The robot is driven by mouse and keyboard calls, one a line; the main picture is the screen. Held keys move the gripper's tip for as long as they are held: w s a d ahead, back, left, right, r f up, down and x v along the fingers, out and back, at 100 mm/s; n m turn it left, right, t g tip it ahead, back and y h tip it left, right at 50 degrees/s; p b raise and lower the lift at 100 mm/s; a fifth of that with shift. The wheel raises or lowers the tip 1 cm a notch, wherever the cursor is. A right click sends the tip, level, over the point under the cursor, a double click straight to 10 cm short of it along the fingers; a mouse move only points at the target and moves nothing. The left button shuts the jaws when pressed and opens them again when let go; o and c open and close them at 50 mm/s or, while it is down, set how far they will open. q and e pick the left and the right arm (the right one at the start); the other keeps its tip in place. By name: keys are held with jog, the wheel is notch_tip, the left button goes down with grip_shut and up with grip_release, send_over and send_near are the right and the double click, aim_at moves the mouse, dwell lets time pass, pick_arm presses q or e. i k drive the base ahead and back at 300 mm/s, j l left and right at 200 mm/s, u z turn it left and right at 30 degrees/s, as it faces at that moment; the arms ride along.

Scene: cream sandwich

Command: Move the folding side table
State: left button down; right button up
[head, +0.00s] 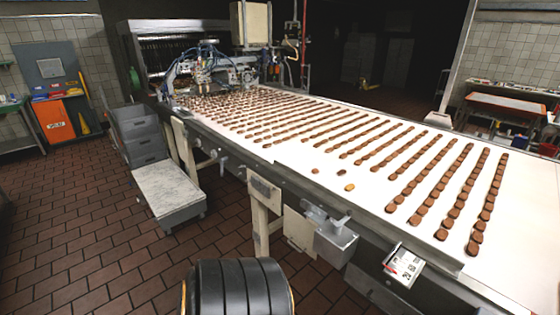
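I cannot tell for certain which thing is the folding side table. A low unit with a flat, pale grey top (168,190) stands on the floor left of the conveyor, in front of a stack of grey crates (138,136). A table with a reddish top (507,101) stands at the far right, behind the conveyor. Neither of my grippers is in view.
A long white conveyor (300,166) with rows of brown biscuits runs from the back left to the front right. A control box (404,263) sticks out from its near side. An orange cabinet (55,121) stands at the back left. The brown tiled floor (70,225) is open at the left.

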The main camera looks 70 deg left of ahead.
aim_at(299, 230)
jog(key=u, duration=2.15)
